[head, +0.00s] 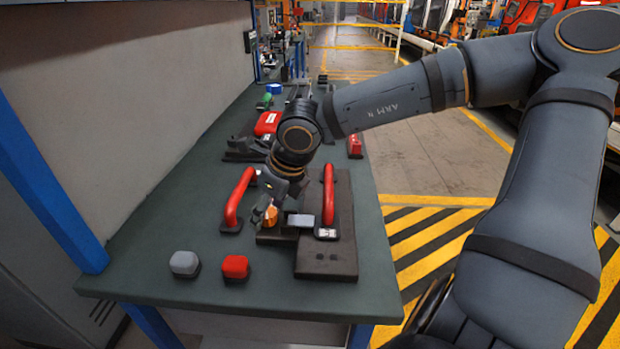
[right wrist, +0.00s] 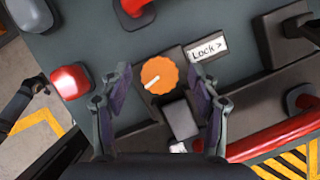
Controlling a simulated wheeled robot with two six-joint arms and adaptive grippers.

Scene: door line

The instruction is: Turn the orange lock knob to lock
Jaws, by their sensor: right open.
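The round orange lock knob (right wrist: 160,76) sits on a dark base plate. Its white mark points to the lower left in the right wrist view. A white label reading "Lock >" (right wrist: 207,48) lies to its upper right. In the head view the knob (head: 270,216) is partly hidden by my right gripper (head: 267,205). In the right wrist view my right gripper (right wrist: 160,85) is open, with one finger on either side of the knob and clear space between. I cannot make out my left gripper.
A grey block (right wrist: 179,119) stands beside the knob, between the fingers. Red handles (head: 238,197) and (head: 328,195) rise on both sides. A red button (head: 235,267) and a grey button (head: 185,263) sit near the table's front edge.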

